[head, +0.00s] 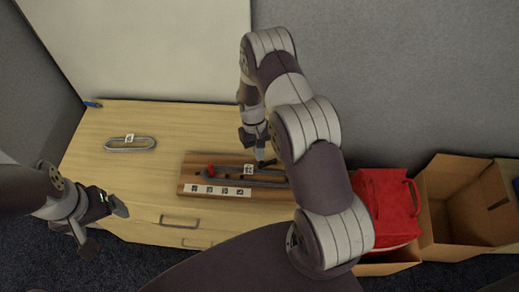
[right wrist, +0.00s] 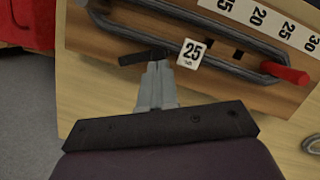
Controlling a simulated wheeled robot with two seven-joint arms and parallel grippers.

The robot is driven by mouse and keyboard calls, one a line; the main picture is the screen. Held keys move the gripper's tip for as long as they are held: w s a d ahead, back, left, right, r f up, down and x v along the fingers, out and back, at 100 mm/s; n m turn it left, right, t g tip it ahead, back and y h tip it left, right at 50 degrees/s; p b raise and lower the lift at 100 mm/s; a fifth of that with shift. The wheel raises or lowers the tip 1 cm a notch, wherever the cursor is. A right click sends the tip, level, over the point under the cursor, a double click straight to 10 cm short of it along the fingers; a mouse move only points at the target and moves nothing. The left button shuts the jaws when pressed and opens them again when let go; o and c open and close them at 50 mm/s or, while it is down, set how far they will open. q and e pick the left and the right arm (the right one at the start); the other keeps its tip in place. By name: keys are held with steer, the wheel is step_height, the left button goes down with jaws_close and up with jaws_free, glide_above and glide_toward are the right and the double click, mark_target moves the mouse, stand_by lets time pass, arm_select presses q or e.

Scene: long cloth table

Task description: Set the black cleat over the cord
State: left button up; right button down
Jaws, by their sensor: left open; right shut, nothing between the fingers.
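A wooden board (head: 186,187) lies on the cabinet top, with a dark grey cord (head: 230,181) stretched lengthwise along it. The cord also shows in the right wrist view (right wrist: 228,72), with a white "25" tag on it. The black cleat (right wrist: 142,57) is a small dark bar beside the tag, close to the cord; I cannot tell whether it sits over it. It shows small in the head view (head: 266,163). My right gripper (right wrist: 157,68) is shut and empty, its tips right at the cleat. My left gripper (head: 106,228) is open and empty, off the front left.
A red peg (right wrist: 290,75) and a numbered white strip (head: 220,192) are on the board. A second tagged loop (head: 130,146) lies on the left of the wooden top. A red bag (head: 388,205) and open cardboard boxes (head: 460,205) stand at right. The top's left part is mostly clear.

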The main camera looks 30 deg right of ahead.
steer(key=s+n, duration=0.1)
steer(key=n+h, duration=0.1)
steer(key=n, duration=0.1)
steer(key=shift+s+a+n, duration=0.3)
steer(key=shift+s, duration=0.1)
steer(key=s+n, duration=0.1)
steer(key=n, duration=0.2)
steer(key=shift+s+h+b, duration=0.2)
steer(key=shift+h+b, duration=0.2)
steer(key=shift+s, duration=0.1)
steer(key=shift+d, duration=0.1)
steer(key=shift+w+d, duration=0.45)
steer(key=shift+d, duration=0.25)
steer(key=b+v, duration=0.2)
steer(key=v, duration=1)
steer(key=shift+r+b, duration=0.4)
